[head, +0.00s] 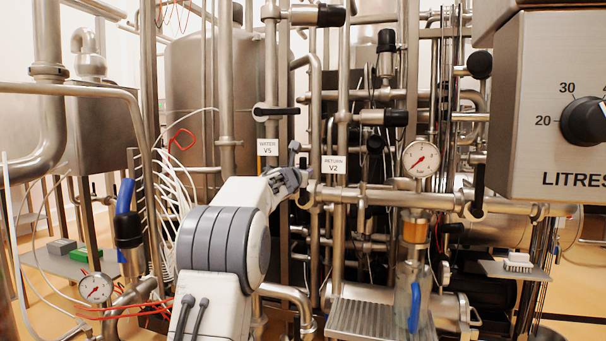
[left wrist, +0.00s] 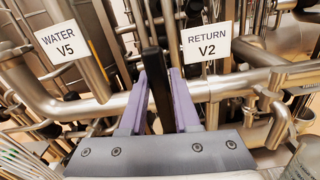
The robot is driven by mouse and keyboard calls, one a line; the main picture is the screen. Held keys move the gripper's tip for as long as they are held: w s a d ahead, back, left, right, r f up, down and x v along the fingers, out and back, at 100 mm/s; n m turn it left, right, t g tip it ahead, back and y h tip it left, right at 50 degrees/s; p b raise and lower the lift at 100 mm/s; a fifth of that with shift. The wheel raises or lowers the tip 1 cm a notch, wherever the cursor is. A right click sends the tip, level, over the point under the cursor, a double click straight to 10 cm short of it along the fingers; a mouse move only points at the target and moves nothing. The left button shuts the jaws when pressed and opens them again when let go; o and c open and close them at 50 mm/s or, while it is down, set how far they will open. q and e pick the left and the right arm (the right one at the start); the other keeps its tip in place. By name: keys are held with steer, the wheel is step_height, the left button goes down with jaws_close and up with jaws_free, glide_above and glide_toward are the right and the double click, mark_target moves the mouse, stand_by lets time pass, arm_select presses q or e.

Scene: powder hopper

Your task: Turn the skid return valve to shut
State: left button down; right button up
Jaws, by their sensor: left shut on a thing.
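The skid return valve's label, RETURN V2 (head: 334,165), hangs in the middle of the pipework in the head view, and it also shows in the left wrist view (left wrist: 207,44). My left gripper (head: 297,178) is just left of this label, in front of the pipes. In the left wrist view its two purple fingers (left wrist: 157,98) are shut on a black lever handle (left wrist: 154,65), which stands up between them beside the RETURN V2 label. The lever's pivot is hidden behind the gripper. My right gripper is in neither view.
The WATER V5 label (head: 268,147) hangs left of my gripper, below a horizontal black lever (head: 281,112). A pressure gauge (head: 421,159) and a dial box marked LITRES (head: 550,110) are on the right. Pipes crowd the space around the gripper.

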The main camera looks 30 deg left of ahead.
arm_select(q)
steer(key=shift+w+d+f+h, duration=0.2)
steer(key=shift+d+f+h, duration=0.1)
steer(key=shift+d, duration=0.35)
steer(key=c, duration=0.7)
jaws_free()
steer(key=shift+d+r, duration=0.1)
steer(key=shift+r, duration=0.1)
steer(key=shift+s+a, duration=0.1)
steer(key=shift+a, duration=0.15)
steer(key=shift+s, duration=0.1)
steer(key=shift+s+b, duration=0.3)
steer(key=shift+b, duration=0.05)
steer(key=shift+b+v, duration=1.7)
steer(key=shift+v, duration=3.2)
